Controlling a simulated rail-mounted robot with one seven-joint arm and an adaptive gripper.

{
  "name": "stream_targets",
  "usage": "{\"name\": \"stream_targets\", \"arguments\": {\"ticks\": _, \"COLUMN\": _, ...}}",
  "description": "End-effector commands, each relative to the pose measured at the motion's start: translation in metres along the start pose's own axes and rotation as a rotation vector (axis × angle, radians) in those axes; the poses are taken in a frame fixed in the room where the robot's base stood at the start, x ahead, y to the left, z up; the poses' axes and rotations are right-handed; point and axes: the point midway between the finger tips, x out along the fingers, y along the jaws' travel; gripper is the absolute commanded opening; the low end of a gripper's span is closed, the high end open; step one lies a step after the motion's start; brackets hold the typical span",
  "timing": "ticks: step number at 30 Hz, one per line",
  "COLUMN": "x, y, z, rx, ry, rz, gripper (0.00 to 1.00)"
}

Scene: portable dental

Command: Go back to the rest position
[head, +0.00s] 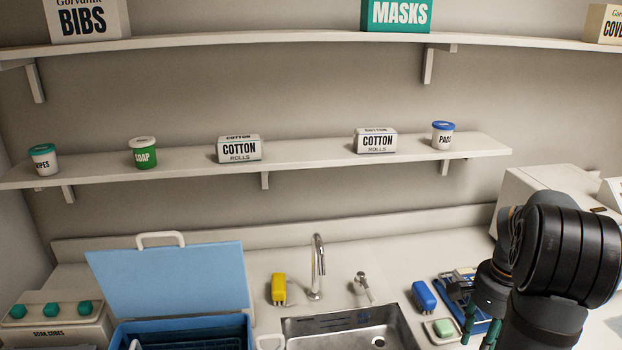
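My arm reaches in from the right edge, its dark links bent over the right end of the counter. My gripper (480,326) is at the lower right with its green-tipped fingers apart. It looks open, with no held object visible between the fingers. It is over or beside a blue tray (455,290) with items in it; the arm hides part of that area.
The sink (345,330), tap (318,265) and open blue box (170,280) lie further left. A shelf (300,165) with cartons and tubs runs above.

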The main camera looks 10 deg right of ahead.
Motion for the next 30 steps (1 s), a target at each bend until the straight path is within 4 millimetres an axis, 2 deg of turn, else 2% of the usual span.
{"name": "stream_targets", "arguments": {"ticks": 3, "x": -0.027, "y": -0.001, "z": -0.002, "rx": 0.000, "ry": 0.008, "rz": -0.003, "gripper": 0.36}}
{"name": "stream_targets", "arguments": {"ticks": 4, "x": -0.028, "y": 0.000, "z": 0.000, "rx": 0.000, "ry": 0.002, "rz": -0.001, "gripper": 0.36}}
{"name": "stream_targets", "arguments": {"ticks": 6, "x": -0.007, "y": 0.001, "z": 0.002, "rx": -0.001, "ry": -0.009, "rz": 0.004, "gripper": 0.36}}
{"name": "stream_targets", "arguments": {"ticks": 20, "x": 0.094, "y": 0.001, "z": 0.003, "rx": -0.001, "ry": -0.009, "rz": 0.004, "gripper": 0.36}}
{"name": "stream_targets", "arguments": {"ticks": 22, "x": 0.087, "y": 0.002, "z": 0.001, "rx": -0.104, "ry": -0.006, "rz": 0.002, "gripper": 0.36}}
{"name": "stream_targets", "arguments": {"ticks": 30, "x": 0.086, "y": 0.001, "z": -0.001, "rx": -0.557, "ry": -0.007, "rz": 0.002, "gripper": 0.36}}
